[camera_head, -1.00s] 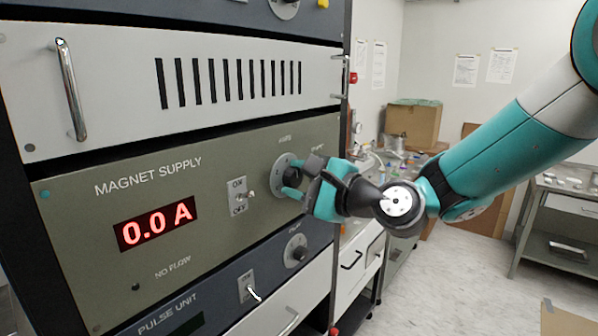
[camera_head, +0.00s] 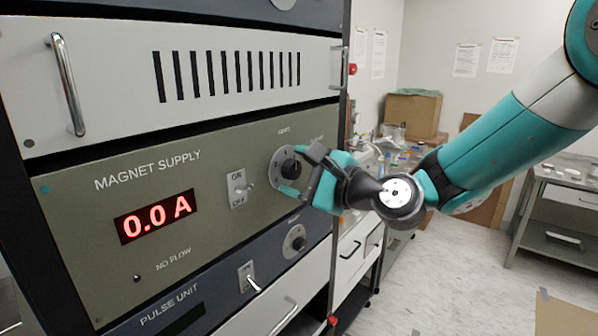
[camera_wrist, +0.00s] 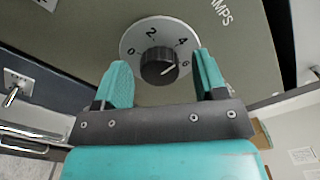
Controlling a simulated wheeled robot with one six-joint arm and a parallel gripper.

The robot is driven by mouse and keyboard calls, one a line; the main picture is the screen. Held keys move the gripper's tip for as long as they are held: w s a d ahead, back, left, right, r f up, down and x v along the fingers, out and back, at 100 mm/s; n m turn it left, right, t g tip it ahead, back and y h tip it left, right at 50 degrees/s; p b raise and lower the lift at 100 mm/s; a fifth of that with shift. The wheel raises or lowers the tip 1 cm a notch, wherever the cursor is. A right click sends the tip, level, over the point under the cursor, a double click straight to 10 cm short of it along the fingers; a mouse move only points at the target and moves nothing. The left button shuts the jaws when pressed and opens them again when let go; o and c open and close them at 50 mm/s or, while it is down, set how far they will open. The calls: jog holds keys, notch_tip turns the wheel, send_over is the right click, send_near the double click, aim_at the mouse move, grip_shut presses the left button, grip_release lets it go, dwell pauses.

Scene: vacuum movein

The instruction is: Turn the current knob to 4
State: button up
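The current knob (camera_wrist: 160,66) is black and round on a grey dial marked 0, 2, 4 and 6, with "AMPS" beside it. Its white line lies on the right of its face, toward the 4 and 6 side; the exact reading is hard to tell. The knob also shows in the head view (camera_head: 290,168) on the magnet supply panel (camera_head: 100,255). My gripper (camera_wrist: 164,80) is open, one teal finger on each side of the knob, with visible gaps. In the head view my gripper (camera_head: 302,170) partly covers the dial. The red display (camera_head: 156,217) reads 0.0 A.
An ON/OFF toggle switch (camera_head: 240,189) sits left of the knob. A pulse unit (camera_head: 200,305) with a smaller knob (camera_head: 294,240) and a toggle is below. A metal handle (camera_head: 68,85) projects from the panel above. Open floor lies to the right.

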jog(key=b+v, duration=0.8)
jog(key=v, duration=0.9)
jog(key=shift+s+d, duration=0.2)
jog(key=shift+a+f, duration=0.1)
jog(key=s+a+f+n+g+h+b, duration=0.2)
jog(key=s+a+f+n+g, duration=0.2)
jog(key=s+f+n+g, duration=0.4)
jog(key=s+d+f+n+g+h, duration=0.3)
jog(key=s+d+f+n+h, duration=0.2)
jog(key=n, duration=0.8)
jog(key=s+f+h, duration=0.3)
jog(key=s, duration=0.1)
jog(key=shift+s+d+f+n+b, duration=0.25)
jog(key=shift+s+d+n+b, duration=0.05)
jog(key=shift+d+b, duration=0.1)
jog(key=shift+c, duration=0.2)
